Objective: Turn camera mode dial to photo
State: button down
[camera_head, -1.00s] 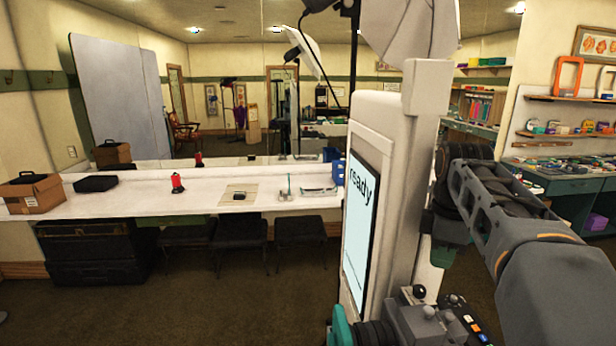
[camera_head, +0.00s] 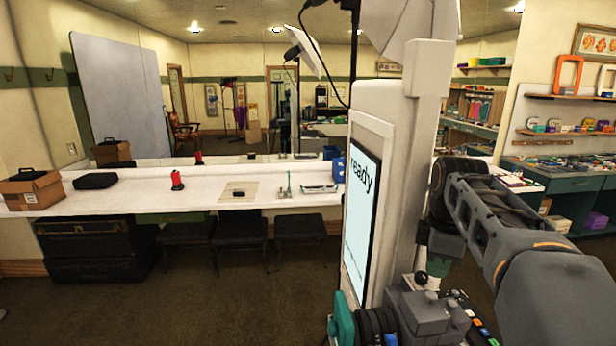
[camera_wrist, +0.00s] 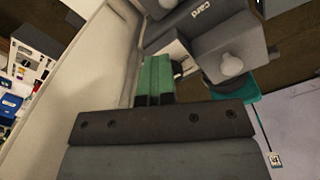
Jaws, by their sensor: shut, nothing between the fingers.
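The grey camera body (camera_head: 425,315) stands at the bottom of the head view, with a black lens at its left. On its top are a black ball-shaped knob (camera_head: 421,278) and small grey controls. I cannot tell which of these is the mode dial, and no photo mark is readable. My gripper (camera_head: 437,282) is just above and behind the camera's top. In the wrist view its green fingers (camera_wrist: 155,62) are shut and empty, with their tips close to a grey block (camera_wrist: 205,28) marked "card". A pale round knob (camera_wrist: 232,66) is to their right. Contact cannot be told.
A white column with a screen (camera_head: 361,215) reading "ready" rises right beside the camera and my arm. A white counter (camera_head: 130,198) with boxes and small items runs along the mirrored wall. Shelves (camera_head: 570,97) are at the right.

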jog(key=shift+s+a+f, duration=0.25)
jog(key=shift+s+f, duration=0.35)
jog(key=shift+f, duration=0.25)
dwell(0.8)
jog(key=shift+s, duration=0.1)
jog(key=shift+s+a+r, duration=0.1)
jog(key=shift+s+a, duration=0.1)
jog(key=shift+s, duration=0.15)
jog(key=shift+s+d, duration=0.1)
jog(key=shift+d, duration=0.05)
jog(key=shift+r+p, duration=0.1)
jog(key=shift+p, duration=0.25)
notch_tip(320, 180, up, 5)
jog(key=p, duration=0.2)
jog(key=shift+d+p, duration=0.15)
jog(key=shift+p, duration=0.2)
jog(key=shift+r, duration=0.7)
